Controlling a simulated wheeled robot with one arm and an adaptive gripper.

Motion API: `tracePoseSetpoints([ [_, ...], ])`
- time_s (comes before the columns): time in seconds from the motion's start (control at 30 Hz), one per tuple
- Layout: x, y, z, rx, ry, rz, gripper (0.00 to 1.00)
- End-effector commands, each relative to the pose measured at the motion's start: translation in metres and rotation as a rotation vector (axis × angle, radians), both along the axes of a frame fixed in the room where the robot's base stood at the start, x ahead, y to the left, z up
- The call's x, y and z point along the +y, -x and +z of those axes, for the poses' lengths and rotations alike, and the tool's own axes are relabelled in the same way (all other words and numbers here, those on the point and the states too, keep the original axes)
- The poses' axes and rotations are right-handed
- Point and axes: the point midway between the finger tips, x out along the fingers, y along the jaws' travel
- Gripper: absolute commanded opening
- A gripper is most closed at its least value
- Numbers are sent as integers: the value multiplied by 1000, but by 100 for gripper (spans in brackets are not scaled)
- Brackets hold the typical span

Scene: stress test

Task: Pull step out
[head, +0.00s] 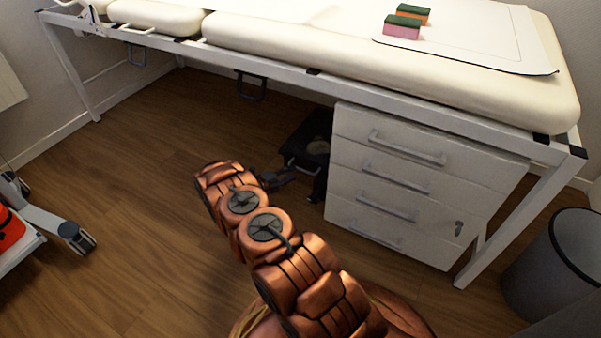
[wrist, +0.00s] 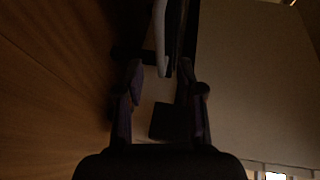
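A dark, low step (head: 308,145) stands on the floor under the examination couch, against the left side of the drawer cabinet. Its top is black with a round paler patch. My gripper (head: 288,178) is low at the step's near side, dark and hard to make out in the head view. In the wrist view my gripper (wrist: 161,72) has its two fingers apart. A pale edge with a dark strip, which looks like part of the step (wrist: 161,38), reaches between the fingertips. I cannot tell whether the fingers touch it.
The white drawer cabinet (head: 415,185) stands close to the right of my gripper. The couch frame (head: 290,84) passes above the step. A bin (head: 560,265) is at the right and a wheeled stand (head: 45,222) at the left. The wooden floor (head: 130,190) between is clear.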

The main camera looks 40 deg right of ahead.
Motion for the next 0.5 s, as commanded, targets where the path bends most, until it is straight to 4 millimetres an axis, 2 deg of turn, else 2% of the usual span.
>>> tracePoseSetpoints([
  [0.23,-36,4,-10,-1,-1,-1,37],
  [0.5,-55,5,-12,-1,-3,2,37],
])
